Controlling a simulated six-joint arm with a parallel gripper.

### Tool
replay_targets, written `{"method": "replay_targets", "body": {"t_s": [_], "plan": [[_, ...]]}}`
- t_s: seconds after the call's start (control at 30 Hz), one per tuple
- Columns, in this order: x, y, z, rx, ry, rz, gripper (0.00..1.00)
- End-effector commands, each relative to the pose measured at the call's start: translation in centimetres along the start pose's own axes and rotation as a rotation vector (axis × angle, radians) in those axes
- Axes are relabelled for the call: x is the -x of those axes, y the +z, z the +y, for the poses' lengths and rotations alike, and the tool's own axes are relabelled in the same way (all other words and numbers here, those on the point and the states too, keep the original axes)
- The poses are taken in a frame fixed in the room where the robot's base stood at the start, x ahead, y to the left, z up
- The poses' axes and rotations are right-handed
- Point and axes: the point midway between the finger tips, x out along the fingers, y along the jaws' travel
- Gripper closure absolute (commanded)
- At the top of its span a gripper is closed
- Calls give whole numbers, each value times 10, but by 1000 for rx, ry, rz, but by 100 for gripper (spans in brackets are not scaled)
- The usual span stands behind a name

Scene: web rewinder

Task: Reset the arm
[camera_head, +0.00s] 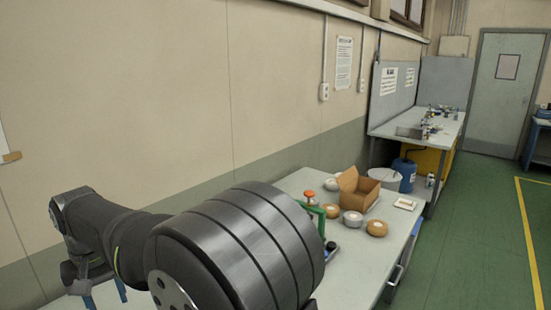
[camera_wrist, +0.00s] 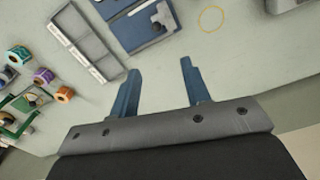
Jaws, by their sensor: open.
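My gripper (camera_wrist: 160,85) shows in the wrist view. Its two blue fingers are spread apart with nothing between them. It hangs over a pale grey worktop (camera_wrist: 215,50). In the head view my dark arm fills the lower left and middle, and the gripper's fingers cannot be made out there.
Several coloured rolls, a grey divided tray (camera_wrist: 83,42) and a blue case (camera_wrist: 140,25) lie on the worktop in the wrist view. In the head view an open cardboard box (camera_head: 358,190), white-and-tan rolls and a green device (camera_head: 322,212) stand on the bench, against the wall.

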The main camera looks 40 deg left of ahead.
Motion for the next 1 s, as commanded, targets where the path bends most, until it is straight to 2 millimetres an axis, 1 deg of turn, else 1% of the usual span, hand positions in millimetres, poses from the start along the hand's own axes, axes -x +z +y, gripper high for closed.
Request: {"method": "replay_targets", "body": {"t_s": [0.2,0.57,0.6,0.67,0.7,0.77,0.8,0.93,1.0], "plan": [[4,0,-2,98,0,1,57],[4,0,-2,123,0,1,57],[4,0,-2,123,0,1,61],[4,0,-2,122,0,1,72],[4,0,-2,122,0,1,80],[4,0,-2,122,0,0,92],[4,0,-2,122,0,1,100],[4,0,-2,124,1,0,100],[0,2,-5,154,15,-5,100]]}}
